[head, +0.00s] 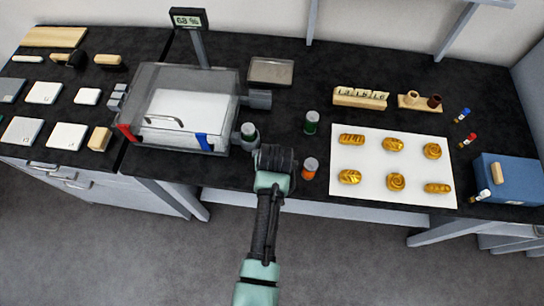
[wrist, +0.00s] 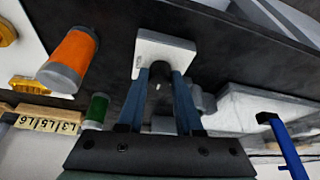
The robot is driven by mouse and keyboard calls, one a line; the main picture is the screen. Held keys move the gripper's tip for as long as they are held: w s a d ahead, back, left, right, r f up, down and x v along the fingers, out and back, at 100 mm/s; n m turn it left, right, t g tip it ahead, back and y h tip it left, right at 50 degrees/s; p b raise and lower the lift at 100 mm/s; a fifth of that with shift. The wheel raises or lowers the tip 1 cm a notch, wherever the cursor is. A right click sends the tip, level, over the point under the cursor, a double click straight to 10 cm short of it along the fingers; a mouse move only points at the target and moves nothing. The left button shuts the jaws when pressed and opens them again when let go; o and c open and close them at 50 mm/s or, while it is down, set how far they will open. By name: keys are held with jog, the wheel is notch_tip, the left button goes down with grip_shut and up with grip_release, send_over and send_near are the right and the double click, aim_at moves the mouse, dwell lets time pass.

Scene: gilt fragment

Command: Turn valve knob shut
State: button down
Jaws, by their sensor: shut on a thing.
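My gripper (head: 274,156) is at the table's front edge, right of the clear chamber (head: 180,82). In the head view my gripper covers that spot. A grey-capped fitting or jar (head: 249,132) stands just left of my gripper. The display (head: 188,19) above the chamber seems to read 68 %.
An orange jar (head: 309,168) stands close right of my gripper, a green jar (head: 311,122) behind it. A white sheet (head: 385,143) with several gold pieces lies further right. A blue box (head: 509,178) stands at the far right. The chamber has red and blue front parts.

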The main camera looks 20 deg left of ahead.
dwell(0.3)
jog(key=c, duration=0.6)
grip_release()
jog(key=shift+o, duration=0.2)
jog(key=shift+r, duration=0.1)
jog(key=v, duration=1.2)
jog(key=shift+s+r+b, duration=0.15)
jog(key=shift+r+b, duration=0.15)
jog(key=shift+r, duration=0.05)
jog(key=shift+d, duration=0.15)
